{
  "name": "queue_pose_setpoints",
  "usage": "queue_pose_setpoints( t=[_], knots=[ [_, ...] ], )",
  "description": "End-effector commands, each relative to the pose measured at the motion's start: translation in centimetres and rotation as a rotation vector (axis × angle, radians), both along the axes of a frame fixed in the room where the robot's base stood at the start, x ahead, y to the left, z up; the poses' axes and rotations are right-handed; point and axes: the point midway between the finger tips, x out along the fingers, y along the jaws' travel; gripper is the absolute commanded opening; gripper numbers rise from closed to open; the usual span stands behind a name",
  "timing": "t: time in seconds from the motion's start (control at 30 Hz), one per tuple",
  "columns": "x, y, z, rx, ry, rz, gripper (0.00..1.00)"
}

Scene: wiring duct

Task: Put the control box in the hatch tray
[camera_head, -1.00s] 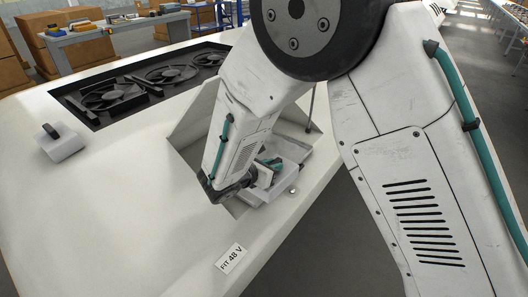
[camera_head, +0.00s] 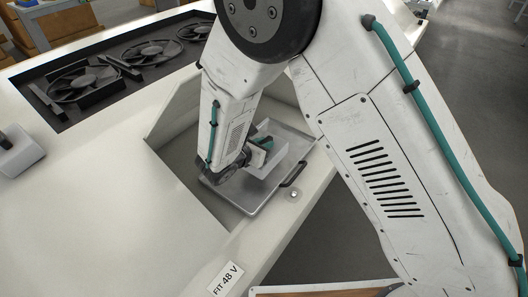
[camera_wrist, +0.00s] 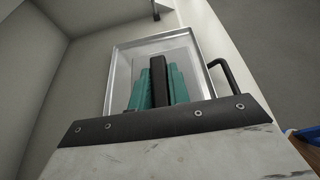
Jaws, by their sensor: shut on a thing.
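The control box (camera_head: 285,158) is a pale box with a dark upright grip (camera_wrist: 159,82), seen from above in the wrist view. My gripper (camera_head: 262,145) has teal fingers, shut on that grip from both sides. The hatch tray (camera_head: 268,200) is a shallow metal tray with a raised rim and a black side handle. It lies in the square opening in the white top. The box is within the tray's outline in both views. I cannot tell whether its underside touches the tray floor. My wrist hides part of the tray and box.
A raised flap (camera_head: 180,103) stands at the back of the opening. A second pale box with a black grip (camera_head: 20,152) sits at the far left. Fans (camera_head: 85,82) fill a dark recess behind. A label reading "FIT 48 V" (camera_head: 226,280) lies in front. The white top between is clear.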

Motion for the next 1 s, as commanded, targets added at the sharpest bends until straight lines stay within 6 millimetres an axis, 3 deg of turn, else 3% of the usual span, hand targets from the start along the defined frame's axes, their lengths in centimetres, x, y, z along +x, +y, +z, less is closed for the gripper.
queue_pose_setpoints(
  t=[0.27,0.6,0.63,0.7,1.0],
  knots=[
    [0.1,-0.2,-3.6,-0.001,0.001,-0.003,0.0],
    [0.1,-0.2,-4.0,0.0,-0.001,-0.004,0.0],
    [0.1,-0.3,-4.0,0.0,0.0,-0.004,0.24],
    [0.1,-0.3,-4.0,0.0,0.0,-0.004,0.4],
    [0.1,-0.2,-3.8,0.0,0.0,-0.004,0.4]
  ],
)
